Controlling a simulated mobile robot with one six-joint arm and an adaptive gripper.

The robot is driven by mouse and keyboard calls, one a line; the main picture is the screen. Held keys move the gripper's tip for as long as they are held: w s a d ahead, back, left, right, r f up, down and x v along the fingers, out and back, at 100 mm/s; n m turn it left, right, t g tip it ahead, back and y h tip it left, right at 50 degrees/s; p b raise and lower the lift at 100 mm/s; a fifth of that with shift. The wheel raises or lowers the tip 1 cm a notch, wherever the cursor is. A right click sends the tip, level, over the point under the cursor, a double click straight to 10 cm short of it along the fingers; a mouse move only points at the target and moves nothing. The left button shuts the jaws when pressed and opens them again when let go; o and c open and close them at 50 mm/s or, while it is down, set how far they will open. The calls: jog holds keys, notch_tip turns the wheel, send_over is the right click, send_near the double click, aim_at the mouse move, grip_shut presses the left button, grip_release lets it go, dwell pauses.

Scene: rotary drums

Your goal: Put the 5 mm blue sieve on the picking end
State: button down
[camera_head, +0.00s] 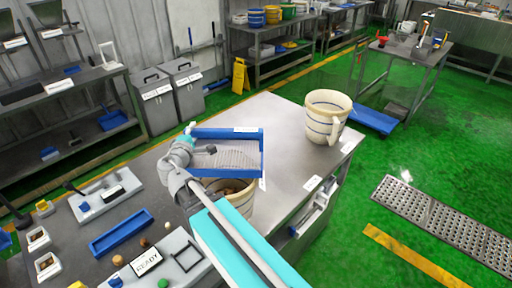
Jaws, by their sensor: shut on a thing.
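The blue sieve (228,133) has a blue frame and a grey mesh floor. My gripper (207,150) is at the sieve's left side and is shut on it. The fingers are small and partly hidden by my wrist. The sieve is above a cream bucket (242,202) with brownish contents, and covers part of its mouth. I cannot tell whether the sieve touches the bucket's rim. No clear label for the picking end can be read.
A cream bucket with blue bands (326,118) stands on the right of the grey table (280,130). The table's back middle is clear.

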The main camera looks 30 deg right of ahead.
jog(key=w+a+m+g+h, duration=0.2)
jog(key=w+a, duration=0.1)
jog(key=w, duration=1.3)
jog(key=w+a+m+g+h, duration=0.1)
jog(key=w+a, duration=0.3)
jog(key=w, duration=1.1)
jog(key=w+f+g+h+b, duration=0.1)
jog(key=w+f+b, duration=0.4)
jog(key=f+b, duration=0.8)
jog(key=shift+a+m, duration=0.4)
notch_tip(320, 180, down, 6)
jog(key=b, duration=0.6)
jog(key=shift+f, duration=0.15)
jog(key=shift+f+b, duration=1.9)
jog(key=shift+b, duration=0.15)
